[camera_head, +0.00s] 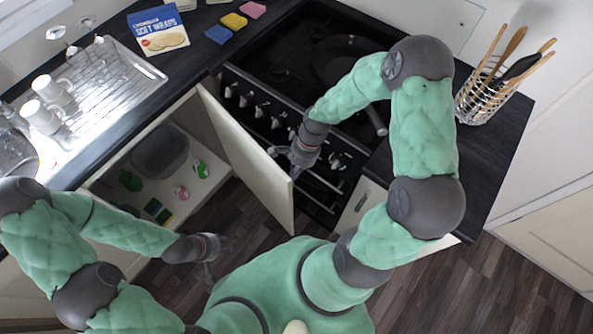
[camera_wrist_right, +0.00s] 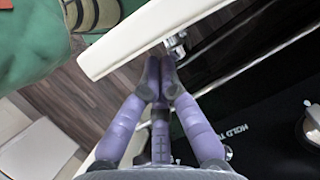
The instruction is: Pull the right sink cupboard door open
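The right sink cupboard door (camera_head: 250,160) stands wide open, swung out in front of the oven. Its pale edge also crosses the top of the right wrist view (camera_wrist_right: 140,42). My right gripper (camera_head: 294,164) is at the outer, oven-facing side of the door, near its free end. In the wrist view its fingertips (camera_wrist_right: 160,72) come together close to the door, with nothing visible between them. A small metal piece (camera_wrist_right: 176,43) lies just beyond the tips; I cannot tell if they touch it. My left gripper (camera_head: 214,258) is low in front of the cupboard; its finger opening is unclear.
The open cupboard shows a grey tub (camera_head: 160,152), a green item (camera_head: 130,181), small bottles (camera_head: 200,169) and sponges (camera_head: 157,211). The oven (camera_head: 290,130) is close behind the door. A pan (camera_head: 345,62) sits on the hob. Mugs (camera_head: 45,115) stand on the drainer.

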